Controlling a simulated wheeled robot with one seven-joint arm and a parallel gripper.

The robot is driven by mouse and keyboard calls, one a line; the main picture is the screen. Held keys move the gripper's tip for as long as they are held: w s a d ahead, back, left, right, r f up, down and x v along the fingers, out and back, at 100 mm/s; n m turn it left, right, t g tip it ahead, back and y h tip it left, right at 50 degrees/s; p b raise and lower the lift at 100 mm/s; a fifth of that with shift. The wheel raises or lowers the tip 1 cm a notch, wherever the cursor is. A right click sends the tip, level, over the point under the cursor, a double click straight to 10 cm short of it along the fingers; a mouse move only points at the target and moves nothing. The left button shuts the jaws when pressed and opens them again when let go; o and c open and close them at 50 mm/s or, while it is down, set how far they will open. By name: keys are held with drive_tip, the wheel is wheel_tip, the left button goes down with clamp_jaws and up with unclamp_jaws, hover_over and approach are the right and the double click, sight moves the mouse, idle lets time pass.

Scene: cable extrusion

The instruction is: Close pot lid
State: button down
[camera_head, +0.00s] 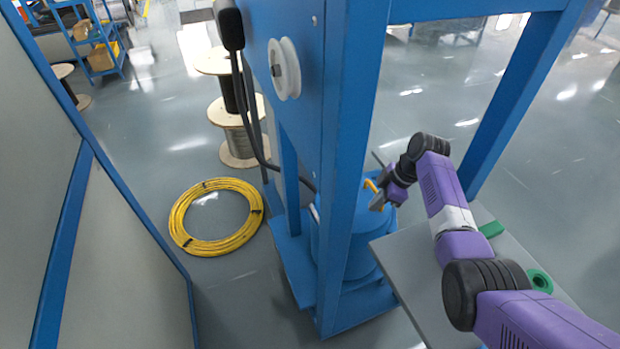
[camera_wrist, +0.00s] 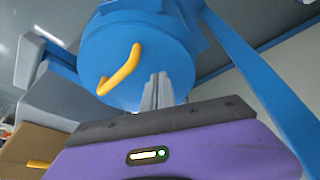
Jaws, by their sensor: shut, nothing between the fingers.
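The blue pot (camera_head: 372,240) stands inside the blue frame in the head view, partly hidden by the front post. A yellow handle (camera_head: 370,185) shows near its top. In the wrist view, the round blue lid (camera_wrist: 170,58) fills the upper middle, with its curved yellow handle (camera_wrist: 124,72) left of the fingers. My gripper (camera_head: 377,206) is by the pot's upper part in the head view. In the wrist view its grey fingers (camera_wrist: 158,78) are together and empty, in front of the lid's face. I cannot tell whether they touch the lid or whether it is fully seated.
The frame's blue post (camera_head: 346,150) stands close left of my gripper. A yellow cable coil (camera_head: 181,222) and spools (camera_head: 240,145) are on the floor at left.

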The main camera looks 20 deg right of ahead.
sight(368, 224)
drive_tip(key=shift+g, duration=0.3)
drive_tip(key=f, duration=0.1)
drive_tip(key=s+a+f, duration=0.1)
drive_tip(key=f, duration=0.1)
drive_tip(key=s+f, duration=0.1)
drive_tip(key=shift+s+a+f, duration=0.1)
drive_tip(key=shift+a+f, duration=0.05)
drive_tip(key=shift+a, duration=0.1)
drive_tip(key=p+v, duration=0.1)
drive_tip(key=p, duration=0.1)
drive_tip(key=shift+w+r+p, duration=0.25)
drive_tip(key=shift+r+p, duration=0.15)
drive_tip(key=shift+r, duration=0.05)
drive_tip(key=shift+w+d+r+p, duration=0.25)
drive_tip(key=shift+d+r+p, duration=0.75)
drive_tip(key=shift+r, duration=0.1)
wheel_tip(368, 224, up, 5)
drive_tip(key=p, duration=0.3)
drive_tip(key=shift+a+f+p, duration=0.1)
drive_tip(key=shift+f+p, duration=0.05)
drive_tip(key=shift+p, duration=0.2)
drive_tip(key=shift+a, duration=0.15)
